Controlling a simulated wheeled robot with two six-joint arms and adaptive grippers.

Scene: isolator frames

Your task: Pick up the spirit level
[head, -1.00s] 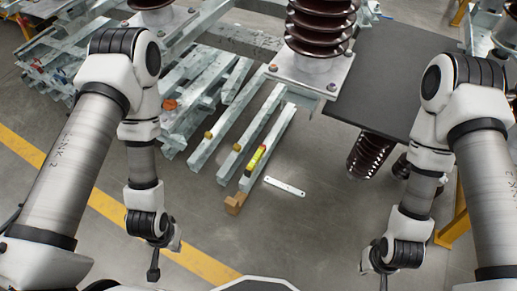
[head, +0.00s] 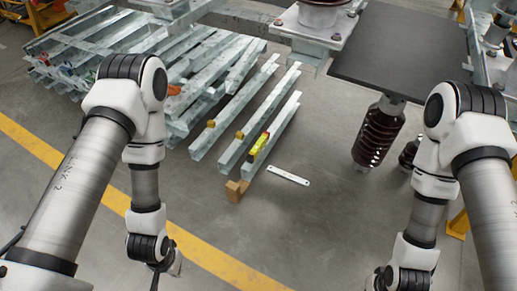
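The spirit level (head: 258,147) is a small yellow bar with red and black parts. It lies along the near part of the rightmost grey steel beam (head: 283,121), in the middle of the head view. My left gripper (head: 154,282) hangs at the bottom edge, below and to the left of the level; its fingers are mostly cut off. My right gripper (head: 378,284) is at the bottom edge, to the right of the level, and only partly visible. Both are well apart from the level.
A wooden block (head: 236,190) sits at the near end of the beams. A white flat strip (head: 288,175) lies on the floor right of the level. A dark table (head: 400,50) and a brown insulator (head: 377,135) stand at right. Grey floor in front is clear.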

